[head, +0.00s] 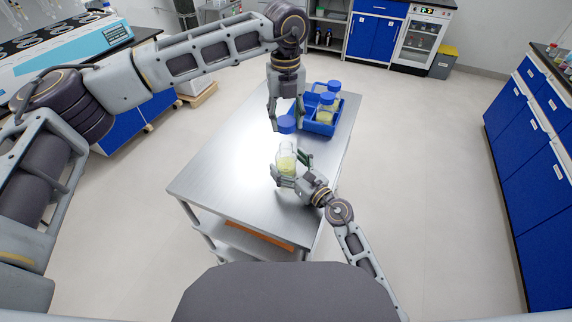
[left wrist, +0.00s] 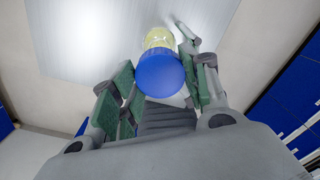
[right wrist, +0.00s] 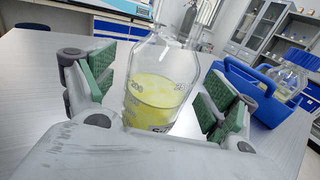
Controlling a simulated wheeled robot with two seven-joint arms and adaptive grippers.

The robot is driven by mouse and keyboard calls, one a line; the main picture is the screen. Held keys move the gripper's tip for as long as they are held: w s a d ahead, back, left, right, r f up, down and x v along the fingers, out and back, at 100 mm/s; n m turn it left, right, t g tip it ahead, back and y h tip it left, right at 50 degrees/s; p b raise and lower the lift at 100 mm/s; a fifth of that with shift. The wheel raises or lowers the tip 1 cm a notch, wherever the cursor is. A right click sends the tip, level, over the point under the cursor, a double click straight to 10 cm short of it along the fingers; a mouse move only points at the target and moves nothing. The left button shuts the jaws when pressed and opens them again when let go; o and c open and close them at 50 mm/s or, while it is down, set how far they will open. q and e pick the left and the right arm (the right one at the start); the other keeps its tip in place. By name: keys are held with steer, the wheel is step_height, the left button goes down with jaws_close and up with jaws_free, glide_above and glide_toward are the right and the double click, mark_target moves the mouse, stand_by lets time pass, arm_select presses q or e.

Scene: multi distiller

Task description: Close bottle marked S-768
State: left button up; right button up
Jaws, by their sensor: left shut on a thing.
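A clear bottle (head: 286,163) with yellow liquid stands upright or nearly so over the metal table. It also shows in the right wrist view (right wrist: 158,95), where its label is mostly cut off and only an "S" reads. My right gripper (head: 292,170) has its fingers on both sides of the bottle; I cannot tell whether the pads press on it. My left gripper (head: 287,122) is shut on a blue cap (head: 286,124), just above the bottle's mouth. In the left wrist view the cap (left wrist: 160,74) hides the mouth, so contact cannot be told.
A blue carrier (head: 320,126) with several blue-capped bottles stands on the metal table (head: 215,180), behind and right of my grippers. The table's left part is clear. Blue cabinets (head: 540,170) stand at the far right, across open floor.

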steer(key=c, duration=1.5)
arm_select(q)
glide_above(286, 144)
steer(key=shift+f, duration=2.45)
steer(key=shift+f, duration=0.15)
steer(key=shift+f, duration=0.75)
steer(key=shift+f, duration=0.55)
arm_select(e)
jaws_close()
